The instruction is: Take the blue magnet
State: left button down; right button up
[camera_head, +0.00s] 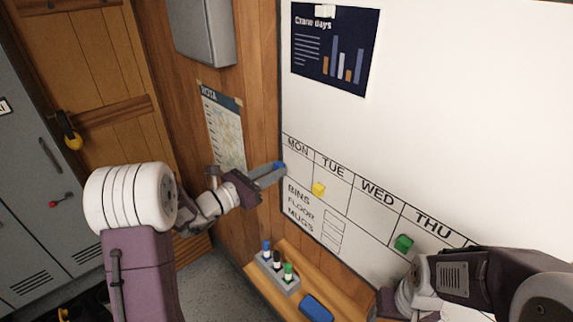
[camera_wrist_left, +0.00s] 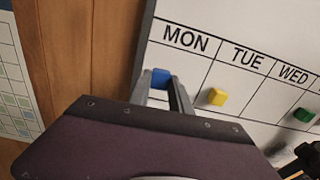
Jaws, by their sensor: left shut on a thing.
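The blue magnet (camera_head: 279,165) is at the whiteboard's left edge, by the MON column. It also shows in the left wrist view (camera_wrist_left: 161,78), between the tips of my left gripper (camera_wrist_left: 164,86). My left gripper (camera_head: 270,172) is shut on the blue magnet. I cannot tell whether the magnet touches the board (camera_head: 440,120). My right arm comes in at the lower right in the head view, and its fingertips are not visible.
A yellow magnet (camera_head: 319,188) sits under TUE and a green magnet (camera_head: 404,243) under THU. Below, a wooden ledge (camera_head: 342,296) holds a marker holder (camera_head: 272,277) with pens and a blue eraser (camera_head: 316,308). A rota sheet (camera_head: 224,130) hangs on the wooden wall.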

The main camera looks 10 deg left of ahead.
aim_at(276, 167)
pick_arm(q)
jog(key=shift+v, duration=0.95)
jog(key=shift+s+a+r, duration=0.35)
jog(key=shift+s+r, duration=0.05)
jog(key=s+a+r+p, duration=0.2)
jog(key=s, duration=0.1)
jog(key=shift+s+a, duration=0.1)
jog(key=shift+a, duration=0.05)
